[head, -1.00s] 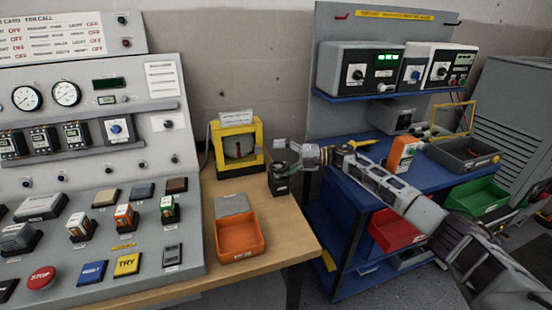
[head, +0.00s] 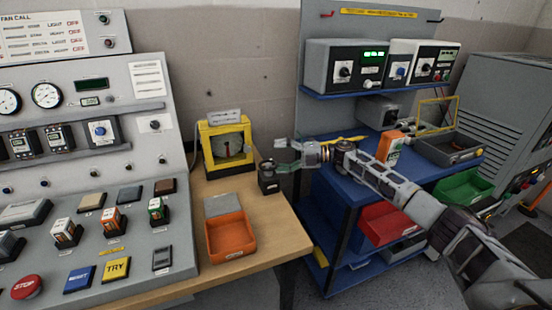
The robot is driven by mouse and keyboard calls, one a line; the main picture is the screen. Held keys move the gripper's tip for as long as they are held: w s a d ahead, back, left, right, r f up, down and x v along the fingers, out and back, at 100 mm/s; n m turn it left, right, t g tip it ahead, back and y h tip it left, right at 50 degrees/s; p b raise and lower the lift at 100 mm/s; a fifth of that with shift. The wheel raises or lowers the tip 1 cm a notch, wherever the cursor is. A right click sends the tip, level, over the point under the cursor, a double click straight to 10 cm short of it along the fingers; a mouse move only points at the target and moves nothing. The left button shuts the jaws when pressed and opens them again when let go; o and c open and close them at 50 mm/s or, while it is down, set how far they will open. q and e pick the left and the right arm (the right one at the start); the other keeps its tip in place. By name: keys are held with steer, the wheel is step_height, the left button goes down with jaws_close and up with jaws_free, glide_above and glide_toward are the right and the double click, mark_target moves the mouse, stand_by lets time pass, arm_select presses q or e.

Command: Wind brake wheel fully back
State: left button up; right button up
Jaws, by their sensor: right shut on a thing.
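A small black block with a round dark wheel (head: 267,165) on top stands near the right edge of the wooden bench. I take this wheel for the brake wheel. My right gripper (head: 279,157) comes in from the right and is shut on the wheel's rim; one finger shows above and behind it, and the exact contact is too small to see. My left gripper is not in view.
An orange tray (head: 231,253) with a grey lid part lies in front of the block. A grey control panel (head: 130,205) fills the left.

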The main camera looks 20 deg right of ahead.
steer(key=shift+w+d+r, duration=0.1)
steer(key=shift+d+r, duration=0.35)
steer(key=shift+r, duration=0.2)
steer(key=shift+d+r, duration=0.4)
steer(key=shift+r, duration=0.2)
steer(key=shift+c, duration=0.4)
steer(key=shift+s+d+r, duration=0.1)
steer(key=shift+s+d, duration=0.1)
steer(key=shift+d, duration=0.1)
steer(key=c, duration=0.4)
steer(key=shift+s+d+r, duration=0.15)
steer(key=shift+s+d, duration=0.1)
steer(key=shift+s, duration=0.2)
steer(key=shift+c, duration=0.7)
steer(key=b+v, duration=0.1)
steer(key=v, duration=0.6)
steer(key=shift+w+d+f+b, duration=0.2)
steer(key=shift+d+f+b, duration=0.15)
steer(key=shift+d+f, duration=0.25)
steer(key=shift+a+f, duration=0.1)
